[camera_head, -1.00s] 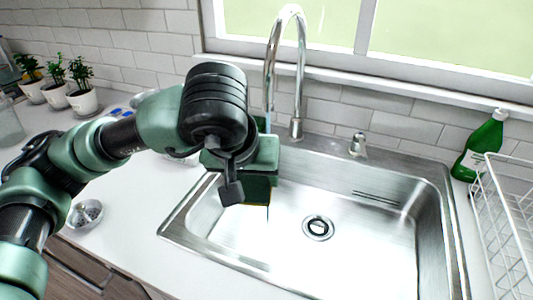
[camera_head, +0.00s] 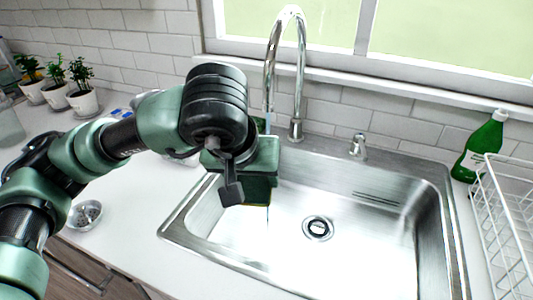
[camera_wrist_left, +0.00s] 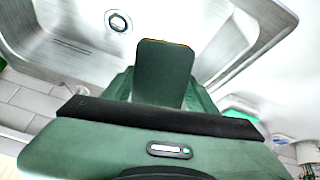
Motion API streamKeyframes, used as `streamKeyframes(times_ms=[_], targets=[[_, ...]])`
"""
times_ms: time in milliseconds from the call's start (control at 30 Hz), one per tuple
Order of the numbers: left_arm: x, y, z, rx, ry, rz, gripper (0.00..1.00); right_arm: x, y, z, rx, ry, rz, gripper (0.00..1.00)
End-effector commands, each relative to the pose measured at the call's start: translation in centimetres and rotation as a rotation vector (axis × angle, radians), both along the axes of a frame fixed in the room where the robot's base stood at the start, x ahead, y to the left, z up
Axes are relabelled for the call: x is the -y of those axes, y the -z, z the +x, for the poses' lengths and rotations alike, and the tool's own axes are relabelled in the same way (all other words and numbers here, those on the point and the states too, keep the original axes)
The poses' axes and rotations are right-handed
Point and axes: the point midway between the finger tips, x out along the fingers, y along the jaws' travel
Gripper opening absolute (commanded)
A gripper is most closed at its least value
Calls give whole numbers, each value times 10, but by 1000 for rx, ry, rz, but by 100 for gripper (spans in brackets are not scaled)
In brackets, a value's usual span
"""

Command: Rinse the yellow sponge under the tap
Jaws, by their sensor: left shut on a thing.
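The chrome tap (camera_head: 272,62) arches over the left back of the steel sink (camera_head: 325,262). My left gripper (camera_head: 258,188) is over the sink's left side, below the tap's spout, pointing down. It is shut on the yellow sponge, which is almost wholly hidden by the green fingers. Only a thin yellow-orange edge of the sponge (camera_wrist_left: 178,42) shows past the finger in the left wrist view. A thin, faint vertical line hangs below the gripper in the head view and may be water. My right gripper is in neither view.
A green bottle (camera_head: 483,146) and a white wire rack (camera_head: 508,215) stand right of the sink. A small metal knob (camera_head: 358,146) is on the sink's back rim. Potted plants (camera_head: 82,101) and a small bowl (camera_head: 85,214) are on the left counter.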

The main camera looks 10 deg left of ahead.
Motion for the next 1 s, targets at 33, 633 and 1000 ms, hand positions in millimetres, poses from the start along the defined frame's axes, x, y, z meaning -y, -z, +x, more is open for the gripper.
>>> streamKeyframes(times_ms=[33,633,1000], targets=[[0,0,0,0,0,0,13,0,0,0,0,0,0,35],[-3,-35,-41,2,2,0,13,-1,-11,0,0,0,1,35],[-4,-40,-50,0,0,0,13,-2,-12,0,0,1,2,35]])
